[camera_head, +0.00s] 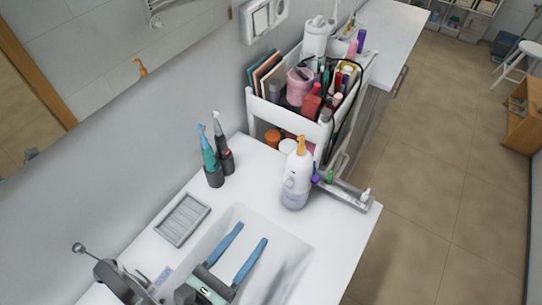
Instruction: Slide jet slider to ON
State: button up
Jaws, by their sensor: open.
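A white bottle-shaped device with an orange top (295,182) stands upright on the white counter, near the basin's far right corner. It may be the one that carries the jet slider, but I cannot make out a slider or its position at this size. My gripper (253,232) is at the bottom middle, over the white basin. Its two blue fingers are spread apart with nothing between them. They point up and right in the picture, and their tips are apart from the device.
Two electric toothbrushes (213,152) stand left of the device. A ridged soap dish (183,220) lies left of the basin (292,250). A grey tray (345,193) with small items is right of the device. A full white cart (283,117) stands behind. A metal faucet (120,281) is bottom left.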

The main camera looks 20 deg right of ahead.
aim_at(287, 186)
jog(key=x, duration=0.4)
jog(key=p+x, duration=0.1)
jog(key=x, duration=0.3)
jog(key=p+x, duration=0.1)
jog(key=x, duration=0.3)
jog(key=shift+d+r, duration=0.35)
jog(key=shift+d, duration=0.1)
grip_shut()
dwell(0.9)
